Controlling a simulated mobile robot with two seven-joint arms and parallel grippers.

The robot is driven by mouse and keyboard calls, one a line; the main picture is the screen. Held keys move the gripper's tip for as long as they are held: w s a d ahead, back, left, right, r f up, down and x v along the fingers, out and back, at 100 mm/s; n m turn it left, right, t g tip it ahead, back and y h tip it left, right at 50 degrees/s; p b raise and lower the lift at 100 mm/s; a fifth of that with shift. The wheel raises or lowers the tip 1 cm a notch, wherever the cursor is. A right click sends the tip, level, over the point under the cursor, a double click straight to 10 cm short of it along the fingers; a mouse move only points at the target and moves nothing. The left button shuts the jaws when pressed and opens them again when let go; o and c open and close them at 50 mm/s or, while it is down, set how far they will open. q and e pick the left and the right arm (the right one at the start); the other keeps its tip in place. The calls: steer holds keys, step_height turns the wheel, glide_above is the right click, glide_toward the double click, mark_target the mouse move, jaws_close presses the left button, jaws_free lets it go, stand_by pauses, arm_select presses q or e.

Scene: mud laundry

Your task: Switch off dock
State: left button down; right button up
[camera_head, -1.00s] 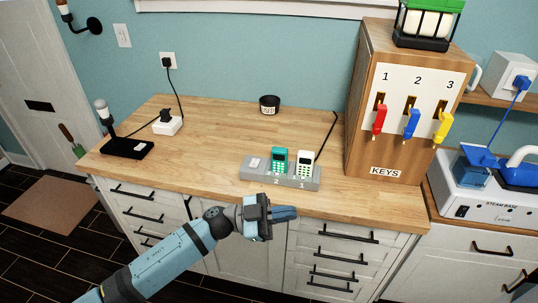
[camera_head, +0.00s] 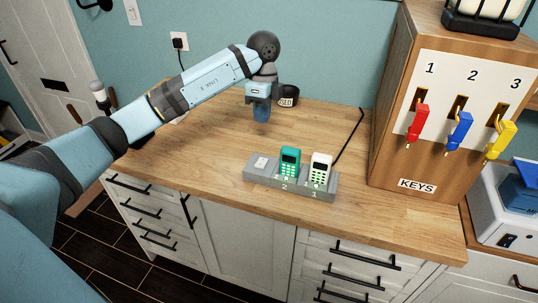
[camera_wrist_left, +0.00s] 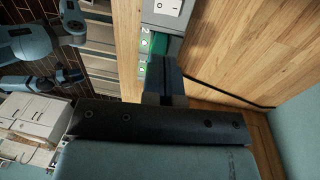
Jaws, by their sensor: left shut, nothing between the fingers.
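The grey dock (camera_head: 262,178) sits near the front edge of the wooden counter. It holds a teal handset (camera_head: 290,163) in slot 2 and a white handset (camera_head: 320,169) in slot 1. A white rocker switch (camera_head: 261,162) is on the dock's left end; it also shows in the left wrist view (camera_wrist_left: 168,7). My left gripper (camera_head: 261,115) is shut and empty, pointing down above the counter, behind the switch and apart from it. In the left wrist view its fingers (camera_wrist_left: 163,85) partly hide the dock and handsets. My right gripper is not in the head view.
A wooden key cabinet (camera_head: 388,165) with red, blue and yellow keys stands right of the dock. A black cable (camera_head: 350,135) runs behind the dock. The counter left of the dock is clear.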

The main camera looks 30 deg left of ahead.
mark_target(260, 164)
arm_select(q)
steer(key=shift+a+r, duration=0.15)
steer(key=shift+a, duration=0.05)
steer(key=f, duration=0.4)
steer(key=s+f, duration=0.1)
steer(key=f, duration=0.3)
steer(key=f+p, duration=0.1)
steer(key=f, duration=0.3)
steer(key=shift+s+d+f, duration=0.25)
steer(key=shift+s+f, duration=0.05)
steer(key=shift+f, duration=0.7)
